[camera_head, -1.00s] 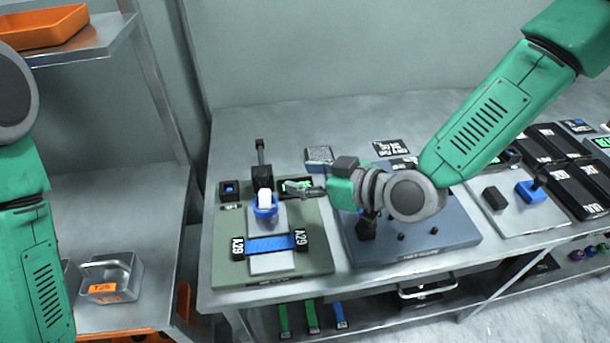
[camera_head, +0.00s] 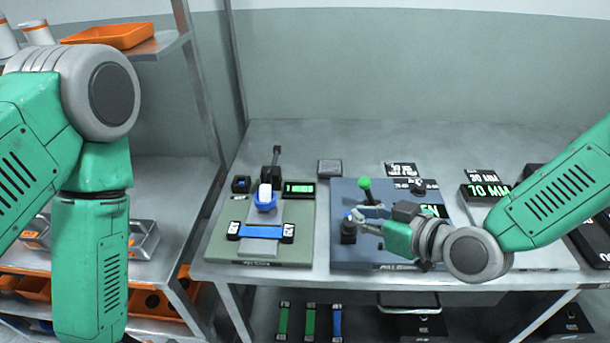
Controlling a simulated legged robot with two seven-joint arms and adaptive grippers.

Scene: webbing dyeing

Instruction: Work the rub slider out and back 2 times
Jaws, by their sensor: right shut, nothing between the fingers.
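The rub slider (camera_head: 265,198), a white block with a blue lower part, stands on the pale track of the green-grey base (camera_head: 220,245). It sits at the far side, apart from the blue webbing strip (camera_head: 260,231) clamped across the track between two black end blocks. My right gripper (camera_head: 363,217) is shut and empty over the blue-grey station, right of the slider and apart from it. Its fingertips are close to a black post with a blue top (camera_head: 348,230); I cannot tell whether they touch. My left arm is at the left; its gripper is out of view.
A small display (camera_head: 300,189) and a black lever (camera_head: 275,165) stand by the slider. The blue-grey station (camera_head: 345,195) carries a green-topped lever (camera_head: 366,190). A steel shelf rack (camera_head: 175,175) stands at the left.

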